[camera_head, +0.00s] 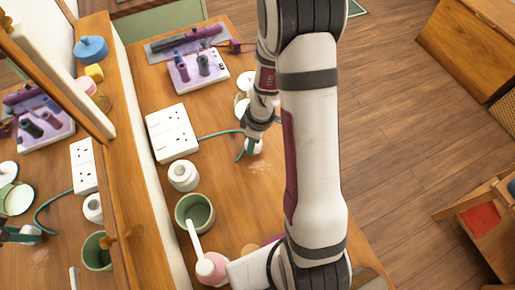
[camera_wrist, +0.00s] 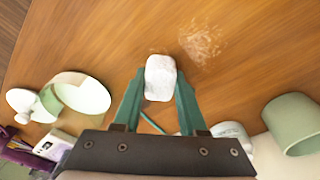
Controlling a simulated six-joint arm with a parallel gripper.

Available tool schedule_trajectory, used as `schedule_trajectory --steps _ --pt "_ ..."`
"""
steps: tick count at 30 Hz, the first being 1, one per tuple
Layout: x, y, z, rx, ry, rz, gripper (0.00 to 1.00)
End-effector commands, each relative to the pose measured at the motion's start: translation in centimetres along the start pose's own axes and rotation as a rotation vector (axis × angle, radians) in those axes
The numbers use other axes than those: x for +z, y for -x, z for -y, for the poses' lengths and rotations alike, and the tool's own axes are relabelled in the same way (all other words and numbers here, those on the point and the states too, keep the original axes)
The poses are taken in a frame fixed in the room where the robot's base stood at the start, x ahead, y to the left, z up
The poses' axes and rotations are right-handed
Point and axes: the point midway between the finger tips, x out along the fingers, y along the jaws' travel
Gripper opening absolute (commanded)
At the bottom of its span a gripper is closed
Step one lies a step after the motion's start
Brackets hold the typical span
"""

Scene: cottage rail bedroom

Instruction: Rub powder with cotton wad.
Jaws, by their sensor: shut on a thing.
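My gripper (camera_wrist: 160,95) has green fingers shut on a white cotton wad (camera_wrist: 160,75), which shows between the fingertips in the wrist view. In the head view my gripper (camera_head: 247,147) is low over the wooden table, and the wad (camera_head: 255,147) shows at its tip. The powder (camera_wrist: 201,43) is a pale scattered patch on the table, just beyond the wad and to its right in the wrist view. In the head view the powder (camera_head: 261,167) lies just below the wad. I cannot tell whether the wad touches the table.
A green cup (camera_head: 194,213), a white jar (camera_head: 183,176) and a white socket block (camera_head: 172,133) stand left of the powder. A pink item with a white handle (camera_head: 210,267) is nearer. A round mirror (camera_wrist: 82,93) lies on the table. A large mirror borders the table's left side.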

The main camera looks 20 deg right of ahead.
Motion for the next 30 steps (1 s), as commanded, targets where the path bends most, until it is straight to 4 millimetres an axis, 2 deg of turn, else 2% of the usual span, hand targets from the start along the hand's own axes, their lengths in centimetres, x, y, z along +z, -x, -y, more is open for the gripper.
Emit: schedule_trajectory --steps 8,12,30 --pt "-1.7 -0.8 -1.7 -0.003 0.0 0.001 0.0" --pt "-1.9 1.5 -1.8 0.002 0.0 0.0 0.0" --pt "-2.5 6.8 -1.8 0.001 0.0 0.001 0.0"
